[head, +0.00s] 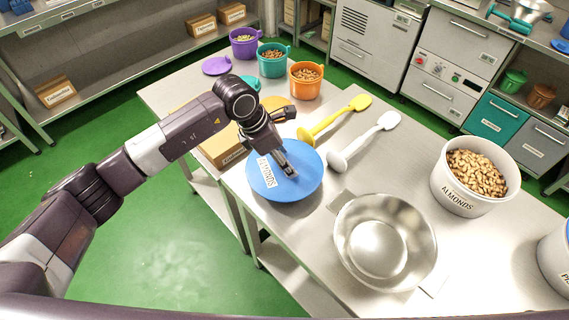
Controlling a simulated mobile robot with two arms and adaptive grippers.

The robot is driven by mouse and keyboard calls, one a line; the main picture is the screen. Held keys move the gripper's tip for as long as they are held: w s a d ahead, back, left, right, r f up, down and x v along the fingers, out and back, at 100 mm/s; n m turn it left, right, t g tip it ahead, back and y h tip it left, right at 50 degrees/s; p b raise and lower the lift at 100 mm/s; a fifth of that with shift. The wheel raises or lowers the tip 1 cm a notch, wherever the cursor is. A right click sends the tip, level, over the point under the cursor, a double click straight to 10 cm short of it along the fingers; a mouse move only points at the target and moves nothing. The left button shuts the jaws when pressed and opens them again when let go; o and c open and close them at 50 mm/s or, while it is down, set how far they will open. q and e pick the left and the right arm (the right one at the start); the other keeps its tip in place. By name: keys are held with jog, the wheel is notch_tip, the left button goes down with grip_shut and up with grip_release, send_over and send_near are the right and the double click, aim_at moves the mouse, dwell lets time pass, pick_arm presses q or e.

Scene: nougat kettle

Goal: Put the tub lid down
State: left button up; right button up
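The round blue tub lid (309,183), labelled ALMONDS, shows flat at the left edge of the steel table. My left gripper (291,175) is directly over it, with its fingers pointing down at the lid's middle. The fingers look close together, but they hide what is between them, so I cannot tell whether they grip the lid. I also cannot tell whether the lid rests on the table or is just above it. The white tub (453,194), labelled ALMONDS, stands uncovered at the right, full of nuts. My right gripper is not in view.
A steel bowl (385,240) stands right of the lid. A yellow spoon (335,118) and a white spoon (363,140) lie behind it. Purple, teal and orange buckets (305,85) stand at the far end. Another white tub (555,258) is cut off at right. Bare table (400,165) lies between spoons and almonds.

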pick_arm(q)
notch_tip(320, 180, down, 3)
jog(key=shift+s+r+p, duration=0.1)
jog(key=shift+r+p, duration=0.05)
jog(key=shift+p, duration=0.2)
jog(key=shift+f, duration=0.3)
jog(key=shift+f, duration=0.1)
jog(key=o, duration=1.2)
jog(key=shift+c, duration=0.2)
